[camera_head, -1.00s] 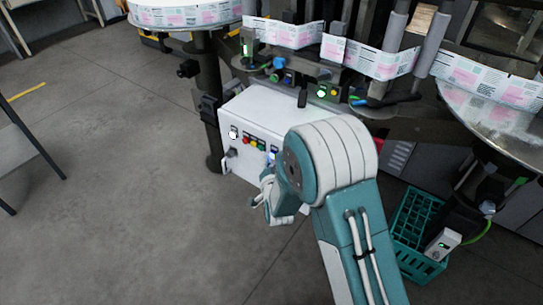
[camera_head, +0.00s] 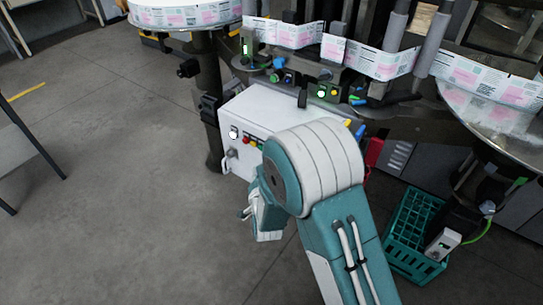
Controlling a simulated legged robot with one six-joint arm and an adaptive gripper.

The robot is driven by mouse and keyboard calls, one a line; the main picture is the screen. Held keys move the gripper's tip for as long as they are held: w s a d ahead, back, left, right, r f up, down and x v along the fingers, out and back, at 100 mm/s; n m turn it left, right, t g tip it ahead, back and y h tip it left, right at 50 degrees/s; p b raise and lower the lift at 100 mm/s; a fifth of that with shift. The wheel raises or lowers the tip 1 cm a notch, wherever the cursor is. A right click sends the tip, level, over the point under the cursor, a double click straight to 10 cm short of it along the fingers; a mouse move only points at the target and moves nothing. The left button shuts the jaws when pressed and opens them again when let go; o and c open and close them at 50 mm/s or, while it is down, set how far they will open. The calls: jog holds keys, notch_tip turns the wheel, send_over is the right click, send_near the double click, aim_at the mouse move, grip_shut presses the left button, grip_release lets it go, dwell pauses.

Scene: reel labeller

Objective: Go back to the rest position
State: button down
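My arm rises from the bottom right of the head view, and its white and teal elbow fills the middle. My gripper (camera_head: 246,214) shows only in part at the left of the elbow, low in front of the machine. Its fingers are small and mostly hidden, so I cannot tell whether they are open or shut. The reel labeller's white control box (camera_head: 268,112) stands behind the arm, with coloured buttons on its front left side. The elbow covers part of the box's front. My gripper appears apart from the box.
A teal crate (camera_head: 401,255) stands on the floor at the right. A label reel (camera_head: 185,14) lies on a round table at the top, and a label strip (camera_head: 377,62) runs across the machine. A grey table (camera_head: 28,146) is at the left edge. The floor between is clear.

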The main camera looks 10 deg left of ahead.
dwell(0.6)
jog(key=s+d+r+n+g+h, duration=0.2)
jog(key=s+d+r+g+h, duration=0.15)
jog(key=d+r, duration=1.4)
jog(key=s+d+r+g+h, duration=0.1)
jog(key=s+d+r+g, duration=0.1)
jog(key=s+d, duration=0.5)
jog(key=s+d+r+g+h, duration=0.2)
jog(key=s+d+g, duration=0.2)
jog(key=s+d, duration=0.4)
jog(key=s, duration=0.7)
jog(key=shift+r+n, duration=0.3)
jog(key=shift+n, duration=0.1)
jog(key=shift+w, duration=0.1)
